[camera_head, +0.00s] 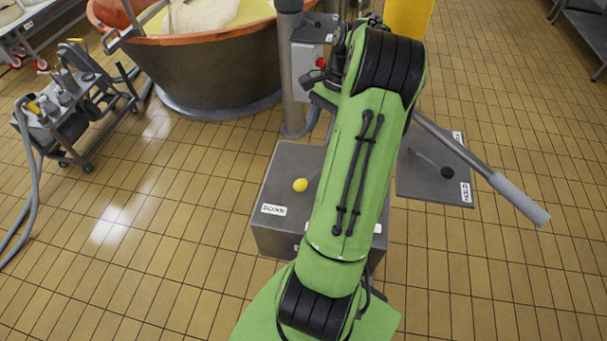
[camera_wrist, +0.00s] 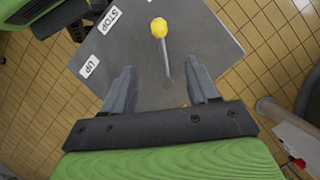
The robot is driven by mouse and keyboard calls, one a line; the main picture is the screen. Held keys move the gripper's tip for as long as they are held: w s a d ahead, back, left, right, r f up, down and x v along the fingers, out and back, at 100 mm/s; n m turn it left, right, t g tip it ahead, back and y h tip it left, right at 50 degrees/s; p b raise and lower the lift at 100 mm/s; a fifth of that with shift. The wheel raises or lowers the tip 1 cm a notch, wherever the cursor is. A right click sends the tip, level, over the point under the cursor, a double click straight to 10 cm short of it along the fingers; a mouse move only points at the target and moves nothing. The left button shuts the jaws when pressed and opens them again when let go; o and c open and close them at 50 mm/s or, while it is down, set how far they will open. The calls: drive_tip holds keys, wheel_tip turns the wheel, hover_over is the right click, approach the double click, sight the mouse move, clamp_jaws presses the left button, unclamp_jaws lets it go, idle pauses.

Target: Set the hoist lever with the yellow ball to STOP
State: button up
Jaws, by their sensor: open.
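The hoist lever's yellow ball (camera_head: 300,185) stands over the left part of a grey box (camera_head: 283,163), near its DOWN label (camera_head: 273,209). My green arm hides the box's right part. In the wrist view the yellow ball (camera_wrist: 158,28) tops a thin grey rod. My gripper (camera_wrist: 160,66) is open and empty. The rod appears between its fingers in the picture, with the ball beyond the tips; I cannot tell the depth. The head view does not clearly show my fingers.
A second grey plate (camera_head: 420,182) with a black-ball lever (camera_head: 447,172) and a HOLD label stands to the right. A long pale-gripped handle (camera_head: 518,198) reaches over it. A copper vat (camera_head: 215,70) and a post (camera_head: 293,90) stand behind. A tool cart (camera_head: 75,105) is left.

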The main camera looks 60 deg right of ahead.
sight(303, 180)
drive_tip(key=b+x, duration=0.2)
drive_tip(key=x, duration=1.4)
drive_tip(key=shift+a+b, duration=0.1)
drive_tip(key=shift+b, duration=0.3)
drive_tip(key=shift+r, duration=0.1)
clamp_jaws()
